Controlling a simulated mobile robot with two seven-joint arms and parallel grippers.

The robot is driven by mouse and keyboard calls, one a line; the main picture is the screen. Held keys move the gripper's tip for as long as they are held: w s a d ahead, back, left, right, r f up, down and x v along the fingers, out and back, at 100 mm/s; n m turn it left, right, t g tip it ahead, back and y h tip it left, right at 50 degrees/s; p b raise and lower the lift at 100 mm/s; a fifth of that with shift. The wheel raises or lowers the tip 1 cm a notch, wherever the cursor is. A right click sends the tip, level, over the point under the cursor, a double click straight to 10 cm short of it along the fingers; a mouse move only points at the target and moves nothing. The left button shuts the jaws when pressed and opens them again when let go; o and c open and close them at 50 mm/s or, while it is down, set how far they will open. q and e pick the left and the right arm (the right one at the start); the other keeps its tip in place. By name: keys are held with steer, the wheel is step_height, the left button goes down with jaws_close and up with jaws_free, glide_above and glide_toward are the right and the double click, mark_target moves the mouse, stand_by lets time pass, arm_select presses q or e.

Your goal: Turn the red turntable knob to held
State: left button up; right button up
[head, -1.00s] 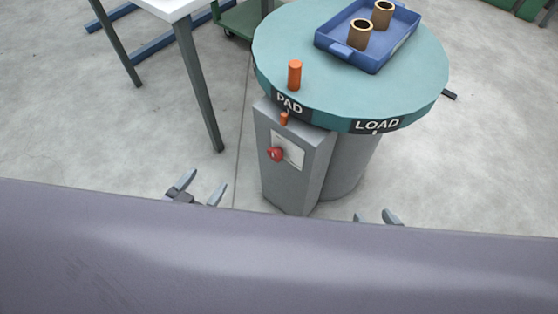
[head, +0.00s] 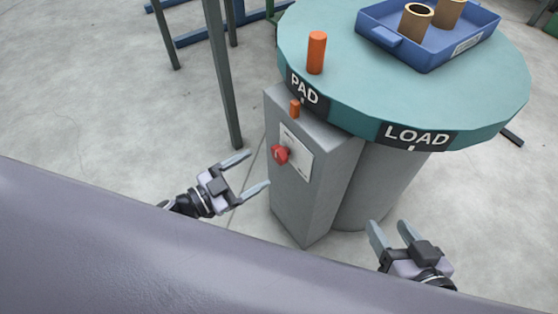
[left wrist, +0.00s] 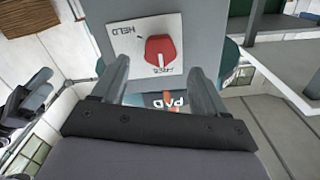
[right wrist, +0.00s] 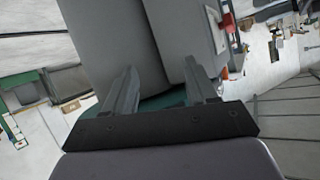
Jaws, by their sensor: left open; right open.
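The red turntable knob (head: 280,154) sits on a white plate (head: 298,152) on the front of a grey pedestal (head: 300,200). In the left wrist view the knob (left wrist: 160,50) shows between and beyond my fingers, with HELD and FREE printed upside down on the plate (left wrist: 124,44). My right gripper (head: 389,225) is open and empty, right of the pedestal. The knob (right wrist: 228,20) also shows at the right wrist view's upper right.
The teal turntable (head: 455,95) above the pedestal has PAD and LOAD labels, an orange peg (head: 316,52) and a blue tray (head: 432,55) with brown-and-tan cylinders. A smaller orange peg (head: 295,108) is above the knob. A table leg (head: 222,80) stands at left.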

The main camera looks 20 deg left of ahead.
mark_target(276, 157)
arm_select(q)
steer(key=shift+b+x, duration=0.75)
steer(key=shift+x, duration=2.65)
steer(key=c, duration=1.1)
